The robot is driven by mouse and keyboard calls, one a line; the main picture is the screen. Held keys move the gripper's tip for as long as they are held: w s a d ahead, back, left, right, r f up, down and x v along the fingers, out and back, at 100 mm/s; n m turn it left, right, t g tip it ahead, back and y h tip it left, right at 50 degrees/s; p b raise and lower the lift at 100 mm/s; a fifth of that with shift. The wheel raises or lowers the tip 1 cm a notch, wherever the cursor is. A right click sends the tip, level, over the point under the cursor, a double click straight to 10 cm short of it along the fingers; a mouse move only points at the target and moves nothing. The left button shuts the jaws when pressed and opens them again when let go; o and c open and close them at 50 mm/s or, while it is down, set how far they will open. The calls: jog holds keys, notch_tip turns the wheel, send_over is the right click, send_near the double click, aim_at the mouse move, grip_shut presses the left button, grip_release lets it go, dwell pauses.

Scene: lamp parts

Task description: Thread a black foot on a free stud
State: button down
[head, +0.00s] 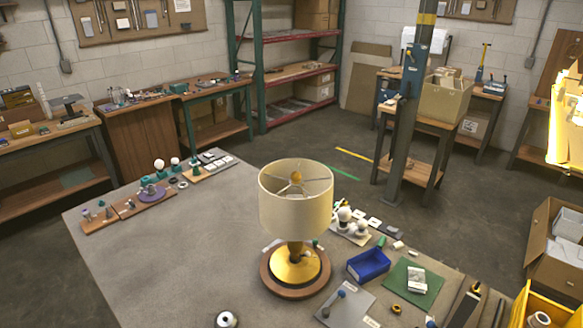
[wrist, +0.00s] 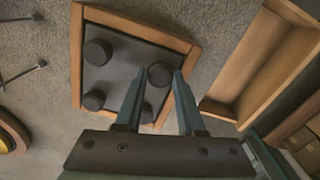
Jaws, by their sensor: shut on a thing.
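In the wrist view, my gripper (wrist: 157,78) has its two fingers on either side of a black foot (wrist: 160,75) and is shut on it. This foot is over or at the edge of a wood-framed tray (wrist: 132,18); I cannot tell whether it is lifted. Other round black feet, such as one at the upper left (wrist: 97,52), lie on the tray's dark floor. The lamp (head: 296,205) stands upright on a round wooden stand (head: 285,288) in the head view. No free stud can be made out. My gripper does not show in the head view.
A wooden bin (wrist: 245,75) lies right of the tray. Two thin metal pieces (wrist: 22,74) lie at left. On the grey table (head: 160,260) are a blue bin (head: 368,265), a green mat (head: 412,283) and small parts. The table's left front is mostly clear.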

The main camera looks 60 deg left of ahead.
jog(key=m+p, duration=0.1)
jog(key=m, duration=0.3)
jog(key=shift+s+d+f+p, duration=0.1)
jog(key=shift+d+f+p, duration=0.05)
jog(key=shift+p, duration=0.2)
jog(key=m, duration=0.2)
jog(key=shift+f+m, duration=0.15)
jog(key=shift+m, duration=0.25)
jog(key=shift+m+p, duration=0.6)
jog(key=shift+m, duration=0.6)
jog(key=m, duration=0.4)
jog(key=shift+f+m+p, duration=0.1)
jog(key=shift+m+p, duration=0.2)
jog(key=shift+p, duration=0.1)
jog(key=m, duration=0.5)
jog(key=shift+p, duration=0.35)
jog(key=shift+m, duration=0.9)
